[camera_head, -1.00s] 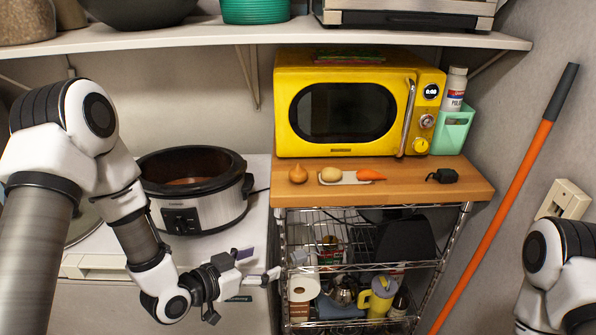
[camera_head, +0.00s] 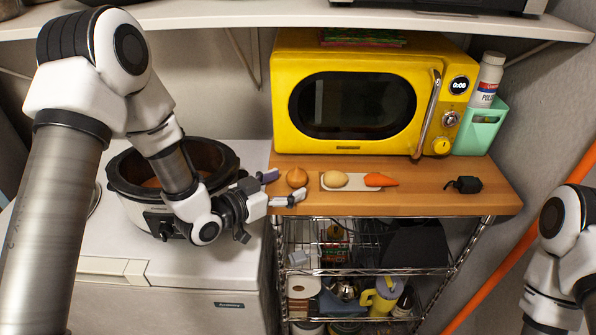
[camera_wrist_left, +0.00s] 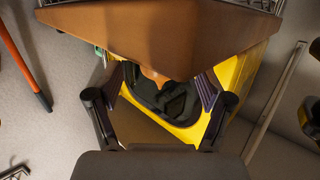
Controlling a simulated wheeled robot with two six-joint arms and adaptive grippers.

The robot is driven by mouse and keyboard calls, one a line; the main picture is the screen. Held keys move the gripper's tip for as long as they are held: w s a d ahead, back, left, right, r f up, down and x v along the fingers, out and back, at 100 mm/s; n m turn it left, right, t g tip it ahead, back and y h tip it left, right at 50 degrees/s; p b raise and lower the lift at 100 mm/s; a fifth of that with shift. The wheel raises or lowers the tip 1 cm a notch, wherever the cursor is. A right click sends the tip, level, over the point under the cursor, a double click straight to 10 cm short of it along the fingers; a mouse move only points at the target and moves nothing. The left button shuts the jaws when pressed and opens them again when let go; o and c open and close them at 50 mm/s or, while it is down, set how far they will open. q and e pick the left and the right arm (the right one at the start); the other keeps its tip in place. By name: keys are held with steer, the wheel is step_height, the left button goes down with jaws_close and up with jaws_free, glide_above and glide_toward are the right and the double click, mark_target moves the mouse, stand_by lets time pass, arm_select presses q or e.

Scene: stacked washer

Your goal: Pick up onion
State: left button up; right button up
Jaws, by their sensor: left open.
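The onion (camera_head: 297,177) is small and orange-brown. It sits upright at the left end of the wooden shelf top in the head view. My left gripper (camera_head: 284,187) is open, its fingertips just left of the onion, one at the near side. In the left wrist view part of the onion (camera_wrist_left: 154,74) shows between the spread fingers (camera_wrist_left: 161,84), beyond the shelf board's edge. I cannot tell whether a fingertip touches it. My right gripper is out of view; only part of that arm shows at the lower right.
A potato (camera_head: 334,179) and a carrot (camera_head: 380,180) lie on a white board right of the onion. The yellow microwave (camera_head: 350,60) stands behind. A small black object (camera_head: 464,185) is further right. A slow cooker (camera_head: 130,180) stands beside my left arm.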

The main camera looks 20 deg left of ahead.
mark_target(289, 182)
arm_select(q)
steer(key=p+x, duration=0.1)
steer(key=x, duration=0.3)
steer(key=shift+w+f, duration=0.1)
steer(key=shift+w, duration=0.15)
steer(key=shift+s, duration=0.2)
steer(key=c, duration=1.3)
